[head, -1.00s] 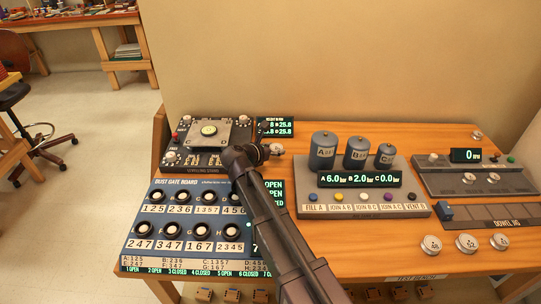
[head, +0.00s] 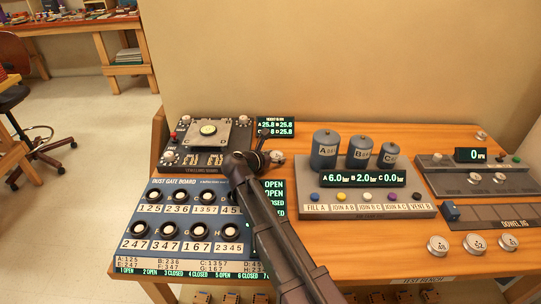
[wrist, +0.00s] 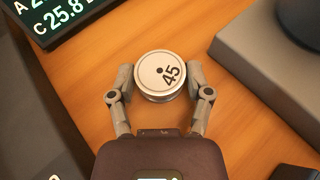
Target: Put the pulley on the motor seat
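A pale round pulley marked 45 (wrist: 160,74) is in the wrist view, its numbered face towards the camera. My gripper (wrist: 161,78) has one finger on each side of it, and both appear to touch its rim. In the head view the pulley (head: 277,157) shows just right of my gripper (head: 262,155), low over the wood; any gap beneath it cannot be made out. At the right stands a grey unit (head: 480,181) with a 0 RPM display (head: 481,155). The motor seat may be on it, but I cannot tell which part it is.
Three similar discs (head: 474,242) lie at the front right by the dowel jig (head: 500,216). The tank unit (head: 367,202) stands between my gripper and the grey unit. The dust gate board (head: 165,264) and levelling stand (head: 178,157) are at the left.

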